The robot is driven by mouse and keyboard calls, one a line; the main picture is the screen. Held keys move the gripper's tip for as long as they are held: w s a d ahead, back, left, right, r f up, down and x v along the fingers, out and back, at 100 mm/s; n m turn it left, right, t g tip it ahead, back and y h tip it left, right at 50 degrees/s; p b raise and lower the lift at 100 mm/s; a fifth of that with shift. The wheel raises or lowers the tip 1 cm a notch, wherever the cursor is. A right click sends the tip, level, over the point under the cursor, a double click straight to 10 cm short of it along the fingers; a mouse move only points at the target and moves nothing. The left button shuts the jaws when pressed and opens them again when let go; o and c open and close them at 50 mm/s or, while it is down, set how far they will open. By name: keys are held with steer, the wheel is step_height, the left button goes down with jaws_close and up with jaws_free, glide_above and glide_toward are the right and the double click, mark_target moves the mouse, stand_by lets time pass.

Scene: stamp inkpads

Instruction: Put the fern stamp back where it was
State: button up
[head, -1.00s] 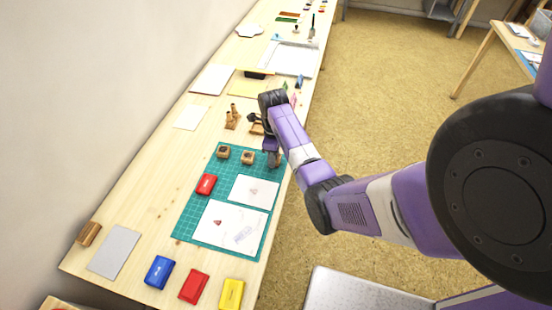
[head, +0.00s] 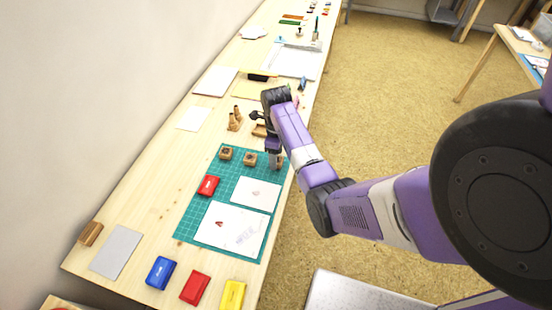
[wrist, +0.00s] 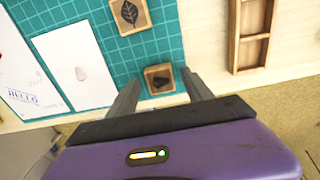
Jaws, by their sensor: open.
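Three square wooden stamps stand on the green cutting mat (head: 190,214). One stamp (wrist: 158,77) lies between the fingertips of my gripper (wrist: 160,80) in the wrist view, near the mat's edge; a dark motif shows on its top, too small to name. A second stamp (wrist: 130,14), with a dark veined leaf motif, stands further up in that view. A third stamp (head: 226,153) shows in the head view. I cannot tell for sure which is the fern stamp. My gripper (head: 275,166) is open and pointed down; contact with the near stamp cannot be made out.
A compartmented wooden rack (wrist: 252,32) stands right of the gripper in the wrist view. A white card (wrist: 77,70) and a stamped sheet (head: 225,226) lie on the mat, with a red inkpad (head: 208,185). Blue, red and yellow inkpads line the table's near end.

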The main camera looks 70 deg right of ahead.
step_height(320, 180, up, 10)
steer(key=shift+r, duration=0.25)
stand_by(0.6)
